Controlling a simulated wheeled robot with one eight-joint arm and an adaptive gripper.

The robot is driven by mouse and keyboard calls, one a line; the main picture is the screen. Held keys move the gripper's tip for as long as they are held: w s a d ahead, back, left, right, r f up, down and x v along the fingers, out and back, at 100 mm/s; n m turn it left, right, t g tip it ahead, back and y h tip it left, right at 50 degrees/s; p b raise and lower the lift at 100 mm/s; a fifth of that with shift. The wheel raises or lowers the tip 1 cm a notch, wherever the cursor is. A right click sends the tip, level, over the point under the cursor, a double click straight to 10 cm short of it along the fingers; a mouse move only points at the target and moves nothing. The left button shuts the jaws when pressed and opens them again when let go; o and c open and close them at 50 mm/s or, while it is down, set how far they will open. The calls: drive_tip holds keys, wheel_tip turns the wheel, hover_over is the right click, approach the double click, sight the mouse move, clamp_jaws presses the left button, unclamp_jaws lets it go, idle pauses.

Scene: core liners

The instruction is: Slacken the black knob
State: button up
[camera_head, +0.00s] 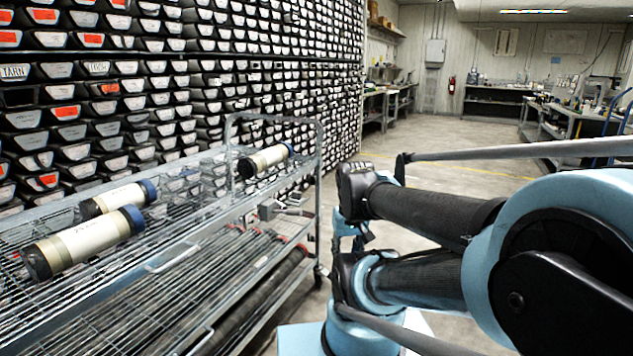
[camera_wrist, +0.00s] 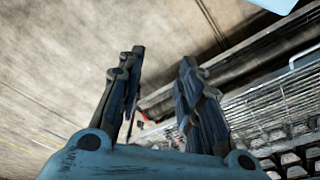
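Three pale core liners lie on the wire top shelf of the cart: a near one (camera_head: 85,243), one just behind it (camera_head: 120,198) and a far one (camera_head: 265,160). Each has a black left end, such as the near black end (camera_head: 37,263), and a blue right end (camera_head: 132,218). I cannot make out a separate black knob for sure in either view. My gripper (camera_wrist: 162,60) is open in the wrist view, its two dark fingers apart with nothing between them. It points down past the cart's edge, apart from the liners.
The metal cart (camera_head: 185,262) has a raised end rail and dark long tubes (camera_head: 255,300) on its lower shelf. A wall of stacked core trays (camera_head: 270,60) stands behind it. Open concrete floor (camera_head: 440,145) lies beyond my arm, with workbenches farther back.

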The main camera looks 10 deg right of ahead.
drive_tip(key=shift+w, duration=0.15)
drive_tip(key=w+a+r+m+t+y, duration=0.1)
drive_tip(key=w+r+m+y, duration=0.25)
drive_tip(key=w, duration=0.55)
drive_tip(key=w+a+r+m+y, duration=0.1)
drive_tip(key=w+r+m+y, duration=0.1)
drive_tip(key=w+m, duration=0.5)
drive_tip(key=w+a+r+m+t+y, duration=0.1)
drive_tip(key=w+r+m+y, duration=0.2)
drive_tip(key=w, duration=0.8)
drive_tip(key=m+t+y, duration=0.6)
drive_tip(key=m, duration=0.6)
approach(312, 180)
drive_tip(key=x, duration=0.7)
drive_tip(key=shift+w, duration=0.45)
drive_tip(key=shift+d, duration=0.1)
clamp_jaws()
